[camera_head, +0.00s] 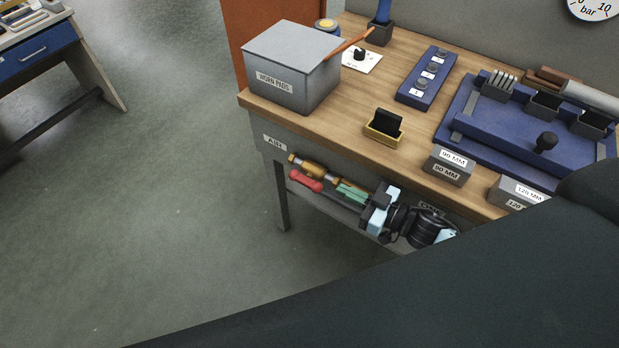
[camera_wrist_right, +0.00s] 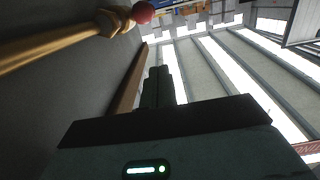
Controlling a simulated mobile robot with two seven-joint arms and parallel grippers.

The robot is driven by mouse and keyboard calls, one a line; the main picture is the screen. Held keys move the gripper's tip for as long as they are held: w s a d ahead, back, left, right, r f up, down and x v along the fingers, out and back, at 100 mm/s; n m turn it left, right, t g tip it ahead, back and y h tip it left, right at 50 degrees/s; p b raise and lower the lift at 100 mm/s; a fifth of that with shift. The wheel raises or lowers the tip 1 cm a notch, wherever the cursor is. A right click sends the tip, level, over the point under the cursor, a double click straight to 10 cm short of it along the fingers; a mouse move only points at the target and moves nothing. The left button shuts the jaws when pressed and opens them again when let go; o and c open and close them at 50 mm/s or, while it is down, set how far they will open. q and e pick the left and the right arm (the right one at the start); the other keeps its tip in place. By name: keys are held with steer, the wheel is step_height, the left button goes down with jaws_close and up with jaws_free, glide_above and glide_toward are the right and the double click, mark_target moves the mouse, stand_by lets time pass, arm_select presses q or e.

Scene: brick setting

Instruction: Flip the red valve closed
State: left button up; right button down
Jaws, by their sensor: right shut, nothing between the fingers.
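The red valve handle (camera_head: 305,180) is at the front of the workbench, below the AIR label (camera_head: 275,143). It sits beside a brass pipe (camera_head: 314,168), and a dark bar runs from it to the right, partly behind my gripper. My right gripper (camera_head: 343,188) is shut and empty, its greenish fingers pointing left, close to the pipe and just right of the red handle. In the right wrist view the shut fingers (camera_wrist_right: 158,88) show below the brass pipe (camera_wrist_right: 60,45), with the red end (camera_wrist_right: 143,12) at the top. Contact cannot be told. My left gripper is out of view.
On the workbench (camera_head: 350,105) stand a grey box (camera_head: 295,65), a blue button panel (camera_head: 428,77), a yellow holder (camera_head: 383,133) and a blue fixture (camera_head: 500,130). A bench leg (camera_head: 281,195) stands at left. The floor (camera_head: 150,210) left of it is clear.

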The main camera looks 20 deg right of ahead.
glide_above(318, 191)
steer(key=shift+w+a+f, duration=0.2)
steer(key=shift+w+a, duration=0.15)
steer(key=shift+w, duration=0.1)
step_height(318, 191, down, 2)
steer(key=shift+s+f, duration=0.1)
steer(key=shift+f, duration=0.1)
steer(key=shift+s+d+f+b, duration=0.3)
steer(key=shift+s+f+b, duration=0.05)
steer(key=shift+f, duration=0.35)
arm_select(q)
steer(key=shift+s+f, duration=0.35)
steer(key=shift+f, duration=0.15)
